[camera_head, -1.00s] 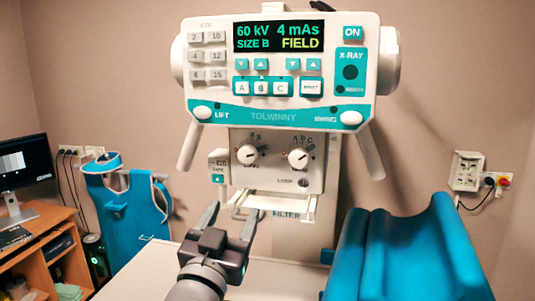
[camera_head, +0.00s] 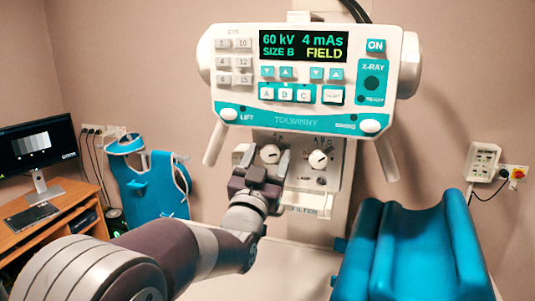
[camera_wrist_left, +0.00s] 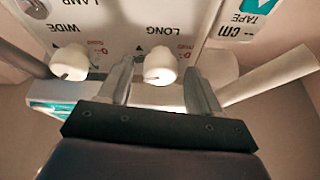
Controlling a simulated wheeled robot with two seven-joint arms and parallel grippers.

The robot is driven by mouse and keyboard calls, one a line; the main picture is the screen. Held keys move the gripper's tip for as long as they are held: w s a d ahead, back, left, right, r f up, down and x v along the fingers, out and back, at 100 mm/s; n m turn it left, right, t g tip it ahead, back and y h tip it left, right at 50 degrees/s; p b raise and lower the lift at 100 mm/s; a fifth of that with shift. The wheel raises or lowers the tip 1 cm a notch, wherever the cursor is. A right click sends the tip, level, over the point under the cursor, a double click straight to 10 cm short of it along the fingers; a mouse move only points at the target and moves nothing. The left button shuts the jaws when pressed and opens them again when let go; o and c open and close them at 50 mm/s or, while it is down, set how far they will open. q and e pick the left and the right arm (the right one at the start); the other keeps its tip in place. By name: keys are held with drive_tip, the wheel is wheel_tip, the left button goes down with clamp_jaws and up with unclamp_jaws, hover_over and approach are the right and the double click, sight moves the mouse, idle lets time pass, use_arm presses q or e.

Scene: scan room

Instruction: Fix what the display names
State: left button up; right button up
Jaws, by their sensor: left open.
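The display (camera_head: 303,46) reads 60 kV, 4 mAs and SIZE B in green, and FIELD in yellow. Below it a white panel carries two white knobs. The left knob (camera_head: 270,153) is labelled LONG in the upside-down left wrist view (camera_wrist_left: 160,65). The right knob (camera_head: 319,159) is labelled WIDE there (camera_wrist_left: 70,62). My left gripper (camera_head: 263,162) is open, its fingers on either side of the LONG knob in both views. The wrist view shows gaps beside the knob; its depth between the fingers is hard to judge. My right gripper is out of view.
The filter rail (camera_head: 305,202) sticks out under the panel. A handle (camera_head: 217,142) hangs at the console's lower left and another (camera_head: 387,158) at lower right. A blue padded support (camera_head: 420,250) stands at right. A desk with a monitor (camera_head: 38,147) and a blue apron (camera_head: 150,185) are at left.

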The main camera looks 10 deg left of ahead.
use_arm(q)
drive_tip(key=shift+w+f, duration=0.1)
drive_tip(key=shift+w, duration=0.1)
drive_tip(key=shift+c, duration=1.2)
drive_tip(key=c, duration=0.8)
drive_tip(key=shift+f+n+b, duration=0.15)
drive_tip(key=shift+n+b, duration=0.25)
drive_tip(key=shift+b, duration=0.3)
drive_tip(key=n+y+b, duration=0.2)
drive_tip(key=n+b, duration=0.2)
drive_tip(key=shift+d, duration=0.15)
drive_tip(key=n+y+b, duration=0.1)
drive_tip(key=n, duration=0.2)
drive_tip(key=shift+g+y, duration=0.3)
drive_tip(key=shift+y, duration=0.1)
drive_tip(key=shift+r+n+g+y+b, duration=0.15)
drive_tip(key=shift+n+y+b, duration=0.15)
drive_tip(key=shift+n, duration=0.5)
drive_tip(key=shift+r+n+g+y+b, duration=0.15)
drive_tip(key=shift+n+y, duration=0.25)
drive_tip(key=shift+n, duration=0.4)
